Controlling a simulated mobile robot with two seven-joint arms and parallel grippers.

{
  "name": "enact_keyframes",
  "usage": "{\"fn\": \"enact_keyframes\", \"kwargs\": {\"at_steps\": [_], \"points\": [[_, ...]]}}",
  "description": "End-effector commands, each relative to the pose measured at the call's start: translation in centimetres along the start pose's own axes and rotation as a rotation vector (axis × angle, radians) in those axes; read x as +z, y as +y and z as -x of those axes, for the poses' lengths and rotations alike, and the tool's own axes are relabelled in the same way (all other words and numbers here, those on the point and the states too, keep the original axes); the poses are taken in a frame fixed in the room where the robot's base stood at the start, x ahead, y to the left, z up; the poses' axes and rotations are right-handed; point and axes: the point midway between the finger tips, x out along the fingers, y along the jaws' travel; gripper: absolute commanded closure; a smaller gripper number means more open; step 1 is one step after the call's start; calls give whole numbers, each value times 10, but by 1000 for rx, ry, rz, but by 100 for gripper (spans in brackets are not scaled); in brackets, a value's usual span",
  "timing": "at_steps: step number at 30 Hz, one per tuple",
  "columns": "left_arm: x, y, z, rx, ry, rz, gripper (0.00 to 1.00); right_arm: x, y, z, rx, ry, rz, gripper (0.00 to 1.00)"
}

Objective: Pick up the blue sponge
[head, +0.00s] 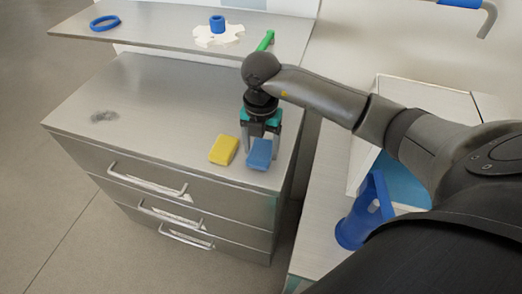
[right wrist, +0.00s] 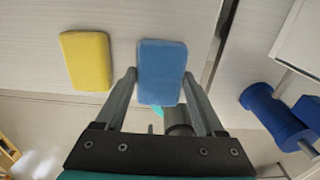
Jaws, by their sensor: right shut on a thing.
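The blue sponge (head: 260,154) is at the front right of the grey cabinet top (head: 150,95). My right gripper (head: 261,147) comes down on it from above, with its fingers on either side of it. In the right wrist view the blue sponge (right wrist: 162,70) is between the two fingertips of my right gripper (right wrist: 160,85), which is shut on it. I cannot tell whether the sponge is on the surface or slightly above it. My left gripper is not in view.
A yellow sponge (head: 223,149) lies just left of the blue one. A shelf (head: 165,25) above the back holds a blue ring (head: 105,23), a blue cylinder on a white piece and a green item (head: 265,40). A blue object (head: 358,222) stands at the right. The cabinet's left top is mostly clear.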

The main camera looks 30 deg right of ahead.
Motion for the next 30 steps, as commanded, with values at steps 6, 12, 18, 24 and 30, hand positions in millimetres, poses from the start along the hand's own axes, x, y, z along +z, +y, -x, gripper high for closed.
{"fn": "enact_keyframes", "kwargs": {"at_steps": [6,12,18,24,30], "points": [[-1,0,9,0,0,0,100,1,1,49,6,-5,1,82],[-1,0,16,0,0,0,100,1,1,97,6,-5,0,82],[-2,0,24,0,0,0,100,1,1,142,4,-5,-1,82],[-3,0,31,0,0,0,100,1,0,169,2,-3,-1,82],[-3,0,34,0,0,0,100,0,0,179,1,-1,-1,82]]}}
